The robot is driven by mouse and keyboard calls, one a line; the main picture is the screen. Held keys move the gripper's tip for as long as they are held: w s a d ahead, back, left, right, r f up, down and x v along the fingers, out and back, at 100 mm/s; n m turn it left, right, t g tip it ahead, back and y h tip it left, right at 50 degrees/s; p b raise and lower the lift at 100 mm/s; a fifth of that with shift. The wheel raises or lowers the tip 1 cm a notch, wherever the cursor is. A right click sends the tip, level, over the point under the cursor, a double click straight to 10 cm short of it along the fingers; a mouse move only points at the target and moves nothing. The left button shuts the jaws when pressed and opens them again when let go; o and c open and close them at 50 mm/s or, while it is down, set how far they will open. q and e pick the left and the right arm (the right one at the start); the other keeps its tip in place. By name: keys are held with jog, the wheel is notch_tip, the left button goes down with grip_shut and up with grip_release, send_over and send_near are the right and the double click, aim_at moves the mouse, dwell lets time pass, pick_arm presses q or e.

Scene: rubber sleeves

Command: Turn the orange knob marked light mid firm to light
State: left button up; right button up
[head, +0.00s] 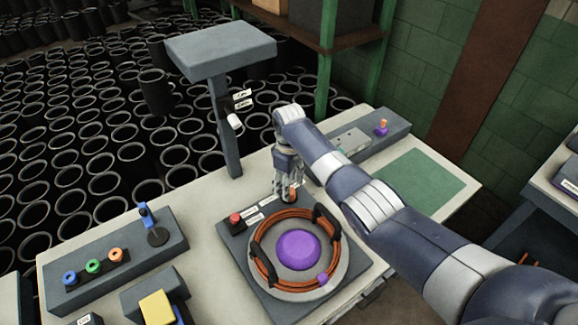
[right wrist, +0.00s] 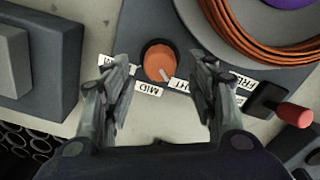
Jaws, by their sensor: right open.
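The orange knob (right wrist: 160,60) stands on a dark grey panel, between the open fingers of my right gripper (right wrist: 163,82) in the right wrist view, with gaps on both sides. Its white pointer faces down and slightly right, between the MID label (right wrist: 149,89) and a label at right (right wrist: 181,85), partly hidden, ending in "HT". A third label (right wrist: 118,65) at left is partly covered by a finger. In the head view my right gripper (head: 284,190) reaches down over the knob (head: 292,193), which is mostly hidden. My left gripper is not in view.
A round plate with orange coiled cable and a purple dome (head: 298,250) is close beside the knob. A red-tipped lever (right wrist: 292,114) sits on the same panel. A grey post (head: 226,120) stands behind. A green mat (head: 420,182) lies at right.

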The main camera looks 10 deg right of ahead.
notch_tip(320, 180, up, 10)
jog(key=shift+f, duration=0.15)
dwell(0.6)
